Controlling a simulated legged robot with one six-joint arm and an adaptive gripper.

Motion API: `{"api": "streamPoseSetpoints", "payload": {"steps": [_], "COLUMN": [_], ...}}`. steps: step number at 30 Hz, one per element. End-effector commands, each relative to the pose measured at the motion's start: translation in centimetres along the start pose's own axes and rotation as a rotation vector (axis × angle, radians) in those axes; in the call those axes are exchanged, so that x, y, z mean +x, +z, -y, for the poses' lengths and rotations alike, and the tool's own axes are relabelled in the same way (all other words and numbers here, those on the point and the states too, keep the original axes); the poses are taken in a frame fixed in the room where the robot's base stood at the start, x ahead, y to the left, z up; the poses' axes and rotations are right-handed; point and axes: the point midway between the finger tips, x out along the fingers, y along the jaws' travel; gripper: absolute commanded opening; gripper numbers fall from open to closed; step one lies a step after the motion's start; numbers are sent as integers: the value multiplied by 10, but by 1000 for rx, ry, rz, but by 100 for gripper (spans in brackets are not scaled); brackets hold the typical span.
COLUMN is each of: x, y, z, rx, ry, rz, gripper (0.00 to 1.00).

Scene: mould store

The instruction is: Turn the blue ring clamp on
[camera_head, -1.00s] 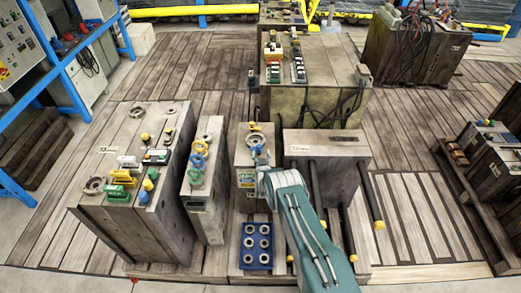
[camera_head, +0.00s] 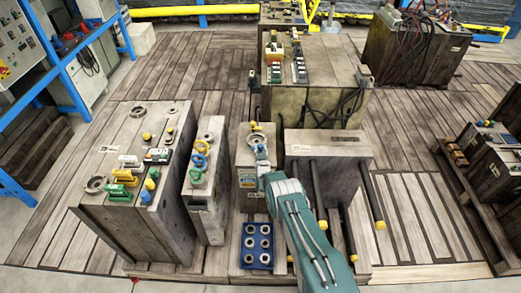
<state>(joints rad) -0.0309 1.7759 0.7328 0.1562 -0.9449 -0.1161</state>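A wide block (camera_head: 125,165) with coloured fittings stands at left. A block with dark rods (camera_head: 326,160) stands right of my gripper. A blue tray (camera_head: 244,257) of round parts is in front. Wooden floor is free at far left.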

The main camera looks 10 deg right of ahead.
Motion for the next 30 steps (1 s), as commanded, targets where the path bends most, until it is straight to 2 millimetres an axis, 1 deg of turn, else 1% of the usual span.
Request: {"api": "streamPoseSetpoints", "payload": {"steps": [8,21,30], "x": [0,2,3], "y": [0,0,-1], "z": [3,6,7], "rx": [-2,-2,-4], "ry": [30,251,346], "rz": [-1,1,4], "gripper": [0,0,0]}}
